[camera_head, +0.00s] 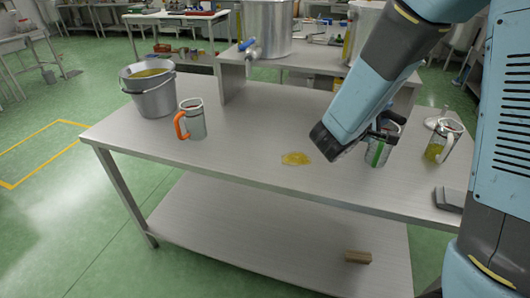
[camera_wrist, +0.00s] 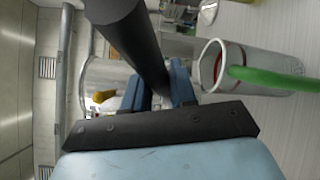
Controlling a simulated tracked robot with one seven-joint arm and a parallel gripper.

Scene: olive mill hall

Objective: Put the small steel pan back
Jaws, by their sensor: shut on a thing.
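My gripper shows in the wrist view (camera_wrist: 158,88) with its blue fingers on either side of a thick dark handle (camera_wrist: 138,45). It is shut on this handle, which looks like that of the small steel pan. The handle runs out of the top of that view, and the pan's bowl cannot be made out there. In the head view my gripper (camera_head: 383,132) is partly hidden by my arm, above the right part of the steel table (camera_head: 250,150). A jug with a green handle (camera_head: 377,154) stands close below it; the jug also shows in the wrist view (camera_wrist: 255,72).
Another jug (camera_head: 440,146) and a grey slab (camera_head: 450,199) are at the right. A yellow puddle (camera_head: 296,158) lies left of my arm. An orange-handled jug (camera_head: 193,120) and a bucket (camera_head: 152,95) stand at the left. A raised shelf with steel tanks (camera_head: 267,30) is behind.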

